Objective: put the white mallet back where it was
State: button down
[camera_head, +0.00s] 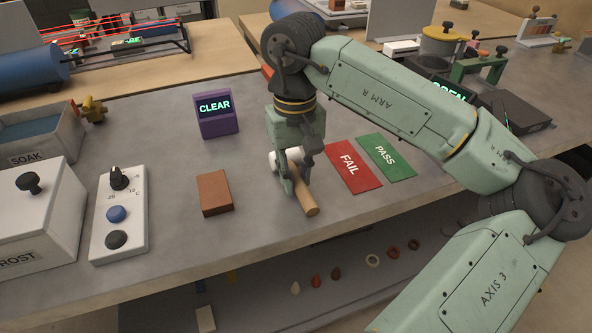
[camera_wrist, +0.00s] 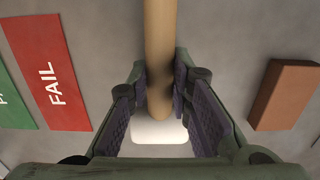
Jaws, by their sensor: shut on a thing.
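The white mallet has a white head (camera_head: 285,158) and a wooden handle (camera_head: 303,196). My gripper (camera_head: 296,186) points down over the grey bench and is shut on the mallet's handle close to the head. In the wrist view the handle (camera_wrist: 160,50) runs between the two finger pads of my gripper (camera_wrist: 163,88), and the white head (camera_wrist: 158,131) shows below it. The mallet is at or just above the bench top; I cannot tell whether it touches. The handle's end points towards the front edge of the bench.
A brown brick (camera_head: 214,193) lies left of the mallet. A red FAIL card (camera_head: 353,167) and a green PASS card (camera_head: 386,157) lie to its right. A purple CLEAR display (camera_head: 216,115) stands behind. A white control box (camera_head: 119,215) stands further left. Bare bench lies around the brick.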

aim_at(295, 172)
jog(key=shift+f, duration=0.15)
jog(key=c, duration=1.4)
grip_release()
jog(key=shift+c, duration=0.2)
notch_tip(295, 172, up, 12)
jog(key=b, duration=0.1)
jog(key=shift+w+r, duration=0.2)
jog(key=shift+w, duration=0.15)
